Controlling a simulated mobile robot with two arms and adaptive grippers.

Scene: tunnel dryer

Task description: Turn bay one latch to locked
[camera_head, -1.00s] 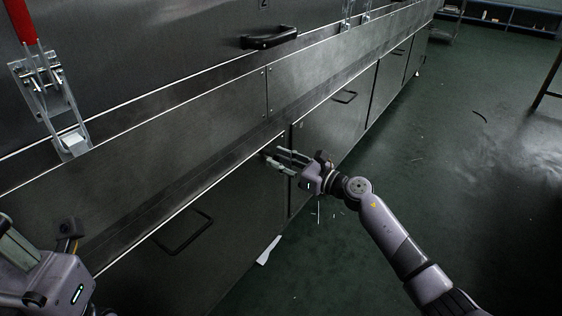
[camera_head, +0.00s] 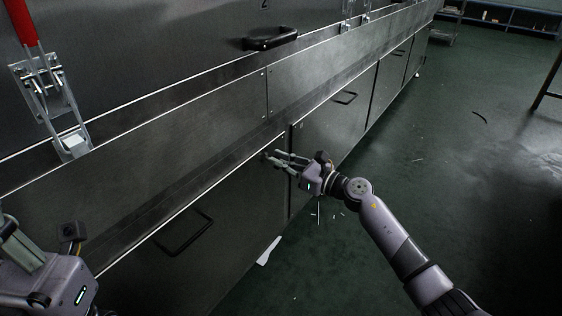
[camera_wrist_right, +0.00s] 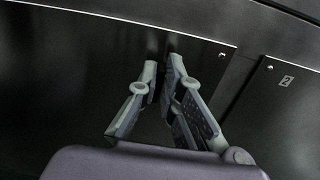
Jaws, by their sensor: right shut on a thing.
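My right gripper (camera_head: 270,156) is at the upper right corner of the near lower door (camera_head: 215,245). In the right wrist view its two fingers (camera_wrist_right: 163,70) come together at the tips, close to the dark door face. They are shut on a small dark latch, mostly hidden between the tips, so its angle cannot be read. The door to the right in that view carries a plate marked 2 (camera_wrist_right: 286,80). My left gripper (camera_head: 20,245) shows only in part at the lower left edge of the head view, and its fingertips cannot be made out.
A black bar handle (camera_head: 184,232) sits on the near door. A toggle clamp (camera_head: 50,95) with a red grip is at upper left, and a black handle (camera_head: 270,38) is on the upper panel. White scrap (camera_head: 268,251) lies on the floor. Green floor at right is mostly clear.

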